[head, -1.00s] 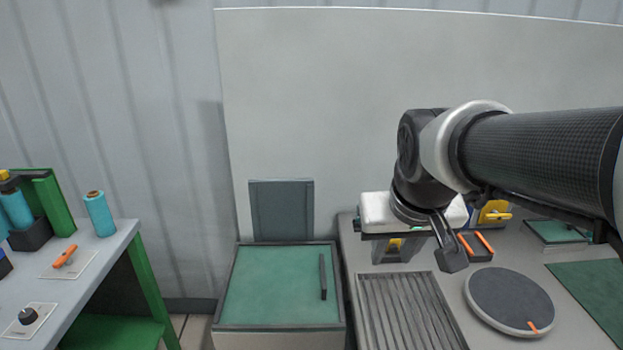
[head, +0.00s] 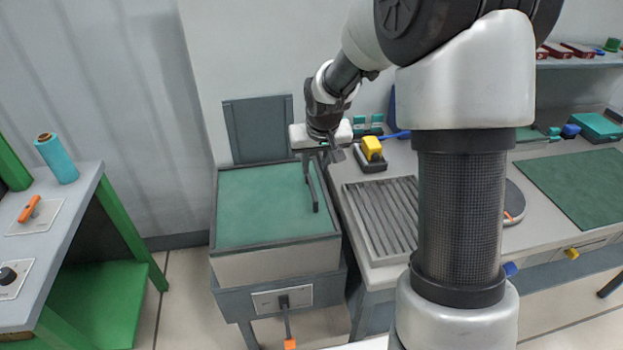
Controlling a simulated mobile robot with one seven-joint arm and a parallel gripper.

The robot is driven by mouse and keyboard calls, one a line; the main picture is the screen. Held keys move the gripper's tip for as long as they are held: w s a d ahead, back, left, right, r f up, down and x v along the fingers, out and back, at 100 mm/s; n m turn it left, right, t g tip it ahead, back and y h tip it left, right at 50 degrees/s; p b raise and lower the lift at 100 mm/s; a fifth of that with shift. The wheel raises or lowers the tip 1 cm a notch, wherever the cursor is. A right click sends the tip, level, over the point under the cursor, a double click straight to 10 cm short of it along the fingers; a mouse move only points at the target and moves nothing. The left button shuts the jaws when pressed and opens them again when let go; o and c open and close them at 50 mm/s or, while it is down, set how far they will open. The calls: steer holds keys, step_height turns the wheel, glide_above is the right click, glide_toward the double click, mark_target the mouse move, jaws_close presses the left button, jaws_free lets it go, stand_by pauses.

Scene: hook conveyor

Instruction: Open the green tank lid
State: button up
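The green tank lid (head: 255,205) lies flat and closed on top of a grey tank (head: 275,268) in the middle of the head view. A dark bar handle (head: 315,193) stands along the lid's right side. My gripper (head: 308,175) points down at the far end of this handle, near the lid's back right corner. One slim finger shows; the other is not clear, so I cannot tell the opening. Whether the finger touches the handle is also unclear.
A grey panel (head: 259,127) stands behind the tank. A lever with an orange tip (head: 289,343) hangs on the tank's front. A counter with a ribbed tray (head: 385,215) and a yellow-topped object (head: 371,149) is at right. A green-framed bench (head: 138,235) is at left.

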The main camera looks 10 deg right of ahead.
mark_target(311, 184)
steer(key=x, duration=0.9)
steer(key=shift+f, duration=0.1)
jaws_close()
